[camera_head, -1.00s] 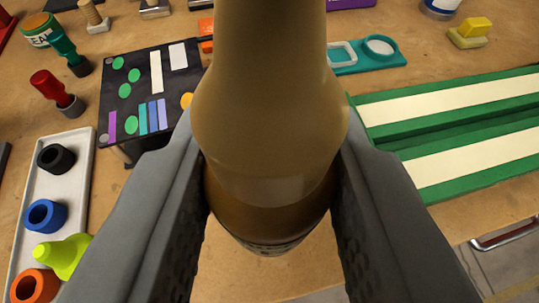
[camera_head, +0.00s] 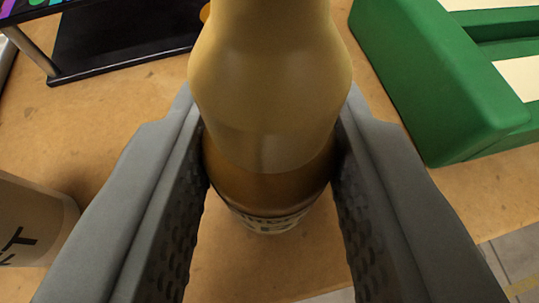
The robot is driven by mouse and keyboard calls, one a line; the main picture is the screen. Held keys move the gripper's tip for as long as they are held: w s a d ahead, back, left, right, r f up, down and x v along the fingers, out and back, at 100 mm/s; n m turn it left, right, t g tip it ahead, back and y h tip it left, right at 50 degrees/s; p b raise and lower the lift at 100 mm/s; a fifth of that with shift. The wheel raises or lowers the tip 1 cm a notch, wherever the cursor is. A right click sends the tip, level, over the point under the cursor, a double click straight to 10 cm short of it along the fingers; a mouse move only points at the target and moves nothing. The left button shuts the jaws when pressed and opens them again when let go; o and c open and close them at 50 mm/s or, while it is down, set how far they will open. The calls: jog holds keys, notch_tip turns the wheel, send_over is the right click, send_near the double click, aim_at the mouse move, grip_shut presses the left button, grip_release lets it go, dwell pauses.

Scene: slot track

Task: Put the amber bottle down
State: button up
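The amber bottle (camera_head: 268,95) fills the middle of the view, seen from above along its neck and shoulder. Its label shows at the lower end, near the wooden table (camera_head: 235,262). My gripper (camera_head: 268,180) has one grey finger on each side of the bottle and is shut on it. The bottle looks roughly upright. I cannot tell whether its base touches the table, as the base is hidden under the body.
The green slotted track (camera_head: 430,90) stands close at the upper right. A black board on legs (camera_head: 125,40) is at the upper left. A pale lettered container (camera_head: 35,225) stands at the left. The table edge and floor (camera_head: 515,262) show at the lower right.

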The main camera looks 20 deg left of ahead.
jog(key=o, duration=1)
jog(key=shift+f, duration=0.1)
jog(key=shift+c, duration=0.2)
jog(key=shift+s+d+r, duration=0.1)
jog(key=shift+s+r, duration=0.15)
jog(key=shift+r, duration=0.05)
jog(key=v, duration=1.1)
jog(key=shift+s, duration=0.2)
jog(key=shift+d, duration=0.1)
